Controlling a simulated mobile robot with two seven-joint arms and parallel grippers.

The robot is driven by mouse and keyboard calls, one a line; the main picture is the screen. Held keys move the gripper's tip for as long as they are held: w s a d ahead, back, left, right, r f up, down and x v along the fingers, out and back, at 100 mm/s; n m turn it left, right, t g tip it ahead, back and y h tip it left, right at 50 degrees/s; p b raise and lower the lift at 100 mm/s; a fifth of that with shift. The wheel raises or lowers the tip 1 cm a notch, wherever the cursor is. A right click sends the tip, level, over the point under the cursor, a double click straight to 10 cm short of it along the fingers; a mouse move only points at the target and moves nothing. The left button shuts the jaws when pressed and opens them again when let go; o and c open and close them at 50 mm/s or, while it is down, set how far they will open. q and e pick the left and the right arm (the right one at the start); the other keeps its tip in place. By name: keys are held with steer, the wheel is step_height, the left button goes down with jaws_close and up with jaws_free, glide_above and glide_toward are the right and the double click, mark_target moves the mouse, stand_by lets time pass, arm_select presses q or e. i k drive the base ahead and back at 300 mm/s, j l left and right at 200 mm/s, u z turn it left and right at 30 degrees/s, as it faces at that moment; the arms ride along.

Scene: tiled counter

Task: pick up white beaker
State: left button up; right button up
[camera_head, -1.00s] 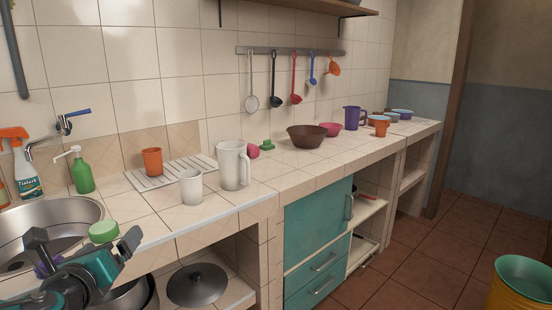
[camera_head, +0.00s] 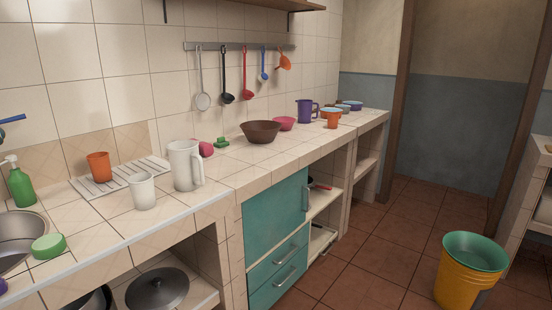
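A white beaker (camera_head: 142,191), a plain cup with no handle in sight, stands upright on the tiled counter near its front edge. A larger white pitcher (camera_head: 185,165) with a handle stands just behind it to the right, apart from it. Neither of my grippers is in view, so I cannot see whether they are open or shut.
An orange cup (camera_head: 98,166) stands on a white ribbed drainer (camera_head: 118,175) behind the beaker. A green sponge (camera_head: 48,246) lies beside the sink (camera_head: 22,238). A brown bowl (camera_head: 262,133) and several colored dishes stand farther right. A yellow bucket (camera_head: 468,280) is on the floor.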

mark_target(141, 186)
steer(key=u, duration=0.45)
steer(key=k+u, duration=0.1)
steer(key=u, duration=0.75)
steer(key=k+u, duration=0.1)
steer(key=u, duration=0.3)
steer(key=i+l+u, duration=0.1)
steer(key=l+u, duration=0.35)
steer(key=l, duration=0.4)
steer(key=l+u, duration=0.4)
steer(key=l, duration=0.5)
